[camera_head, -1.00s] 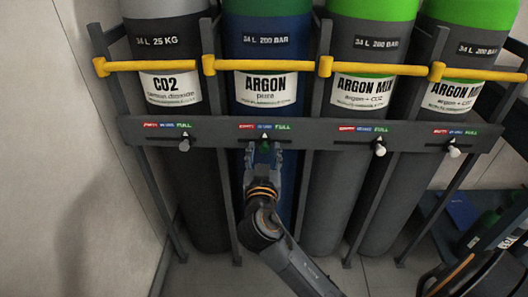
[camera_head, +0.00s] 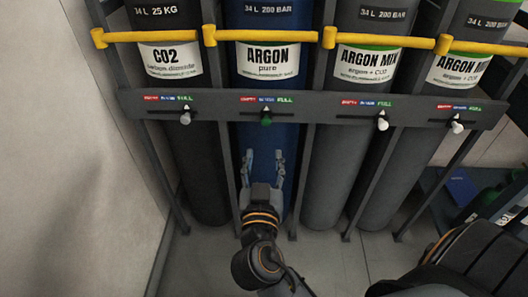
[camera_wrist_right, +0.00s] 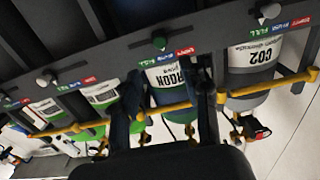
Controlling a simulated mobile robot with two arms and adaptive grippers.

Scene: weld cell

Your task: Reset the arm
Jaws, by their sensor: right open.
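My right gripper (camera_head: 264,156) is open and empty, its two fingers pointing up in the head view. It is in front of the lower part of the blue argon cylinder (camera_head: 265,95). It is below the rack's grey label bar (camera_head: 325,108) and apart from the green knob (camera_head: 266,120) under the argon label. In the right wrist view, the two dark fingers (camera_wrist_right: 167,85) stand apart, with the green knob (camera_wrist_right: 160,43) beyond them. My left gripper is not in view.
A CO2 cylinder (camera_head: 170,60) stands on the left and two argon mix cylinders (camera_head: 365,70) on the right. Yellow bars (camera_head: 270,37) cross them. White knobs (camera_head: 382,124) sit on the label bar. A wall (camera_head: 70,150) closes the left side. Some floor (camera_head: 335,265) is clear.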

